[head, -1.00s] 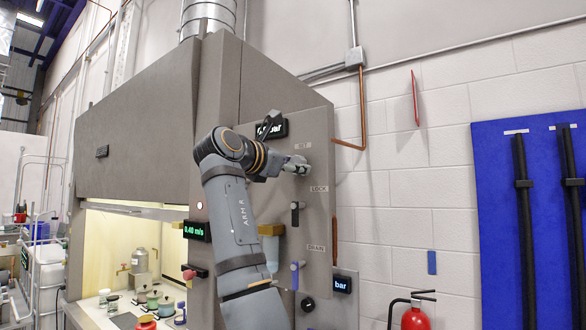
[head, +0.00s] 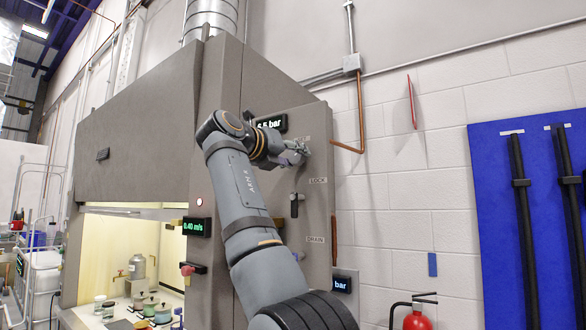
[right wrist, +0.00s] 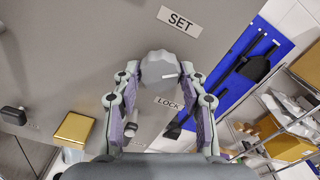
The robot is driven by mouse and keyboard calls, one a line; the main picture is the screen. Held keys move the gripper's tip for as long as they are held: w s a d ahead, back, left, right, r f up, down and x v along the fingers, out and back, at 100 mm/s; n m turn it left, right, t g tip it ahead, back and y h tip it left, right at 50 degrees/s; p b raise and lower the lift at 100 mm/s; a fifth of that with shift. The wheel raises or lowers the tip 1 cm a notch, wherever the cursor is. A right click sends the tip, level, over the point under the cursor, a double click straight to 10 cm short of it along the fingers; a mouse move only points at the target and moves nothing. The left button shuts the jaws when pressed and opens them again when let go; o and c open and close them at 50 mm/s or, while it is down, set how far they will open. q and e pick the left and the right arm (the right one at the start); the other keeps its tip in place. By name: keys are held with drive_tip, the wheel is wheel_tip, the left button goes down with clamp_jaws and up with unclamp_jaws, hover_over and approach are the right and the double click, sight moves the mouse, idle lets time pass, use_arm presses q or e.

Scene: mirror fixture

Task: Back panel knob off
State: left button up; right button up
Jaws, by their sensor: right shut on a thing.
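My right gripper (head: 299,151) is at the upper part of the grey side panel (head: 318,225), just below the SET label. In the right wrist view its two fingers (right wrist: 161,88) are shut on the sides of a grey faceted knob (right wrist: 158,66). A white pointer line on the knob points to the right in that view. The SET label (right wrist: 180,21) is above it and the LOCK label (right wrist: 168,104) is below it. In the head view the fingers mostly hide the knob. I cannot tell whether the knob touches the panel. My left gripper is not in view.
A display reading bar (head: 271,123) sits above my right wrist. A black LOCK handle (head: 296,204) is below the gripper. A fume-hood-like cabinet (head: 140,120) stands left, with small pots inside. A red extinguisher (head: 414,315) and blue board (head: 545,220) are right.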

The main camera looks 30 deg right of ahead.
drive_tip(key=shift+f+n+b, duration=0.1)
drive_tip(key=shift+n+b, duration=0.2)
drive_tip(key=shift+n, duration=0.6)
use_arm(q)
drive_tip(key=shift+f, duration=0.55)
use_arm(e)
drive_tip(key=shift+n, duration=0.3)
drive_tip(key=o, duration=1.1)
drive_tip(key=shift+w, duration=0.1)
drive_tip(key=shift+o, duration=0.2)
